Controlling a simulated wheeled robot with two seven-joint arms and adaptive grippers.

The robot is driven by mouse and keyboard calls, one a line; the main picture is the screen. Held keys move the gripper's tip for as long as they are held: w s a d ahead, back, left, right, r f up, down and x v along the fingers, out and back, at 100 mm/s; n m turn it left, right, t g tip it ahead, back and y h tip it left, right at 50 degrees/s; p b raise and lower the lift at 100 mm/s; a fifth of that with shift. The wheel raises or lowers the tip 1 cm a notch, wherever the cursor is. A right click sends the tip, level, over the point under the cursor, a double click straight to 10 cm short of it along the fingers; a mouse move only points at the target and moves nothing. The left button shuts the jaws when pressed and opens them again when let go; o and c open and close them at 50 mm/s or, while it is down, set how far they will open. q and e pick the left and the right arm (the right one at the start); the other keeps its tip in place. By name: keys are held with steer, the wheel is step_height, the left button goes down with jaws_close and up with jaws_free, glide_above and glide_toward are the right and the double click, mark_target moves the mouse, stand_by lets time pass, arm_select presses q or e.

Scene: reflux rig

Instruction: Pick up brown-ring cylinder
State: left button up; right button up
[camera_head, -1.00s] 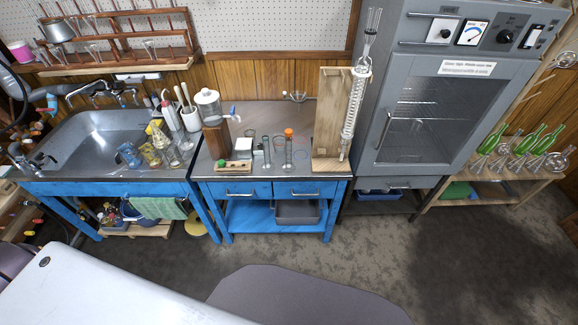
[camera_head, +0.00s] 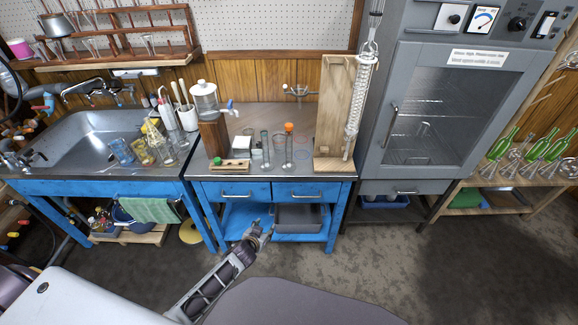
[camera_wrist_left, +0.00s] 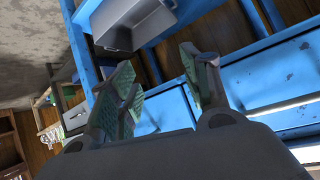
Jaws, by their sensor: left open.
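Two tall, slim glass cylinders stand upright near the front of the blue workbench (camera_head: 232,188). The left cylinder (camera_head: 266,150) is clear, and the right cylinder (camera_head: 289,152) has an orange top. I cannot make out a brown ring on either at this size. My left gripper (camera_head: 262,229) is open and empty, in front of the bench and below its top, near the drawers and lower shelf. In the left wrist view my open fingers (camera_wrist_left: 160,82) show with green pads, and no cylinder is between them. My right gripper is not in view.
A wooden stand (camera_head: 332,110) with a coiled condenser (camera_head: 355,105) is right of the cylinders. A dispenser bottle (camera_head: 204,98) and a small wooden rack (camera_head: 230,167) are to their left. A grey tray (camera_head: 298,217) sits on the lower shelf. A grey oven (camera_head: 420,110) stands to the right.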

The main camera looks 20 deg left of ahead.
arm_select(q)
steer(key=w+d+r+t+b, duration=0.2)
steer(key=w+r+t+b, duration=0.3)
steer(key=r, duration=0.8)
steer(key=n+t+b, duration=0.1)
steer(key=t+b, duration=0.1)
steer(key=b, duration=0.3)
glide_toward(289, 152)
steer(key=s, duration=0.3)
steer(key=shift+w+a+h, duration=0.2)
steer(key=shift+a+h, duration=0.05)
steer(key=shift+h, duration=0.15)
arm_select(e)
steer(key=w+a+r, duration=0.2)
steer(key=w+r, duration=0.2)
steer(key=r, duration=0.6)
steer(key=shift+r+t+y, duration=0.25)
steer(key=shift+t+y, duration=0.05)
arm_select(q)
steer(key=shift+w, duration=0.2)
steer(key=shift+w+d, duration=0.1)
steer(key=shift+w, duration=4)
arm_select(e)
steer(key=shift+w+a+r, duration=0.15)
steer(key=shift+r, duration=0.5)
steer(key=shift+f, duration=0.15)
arm_select(q)
steer(key=shift+w, duration=0.15)
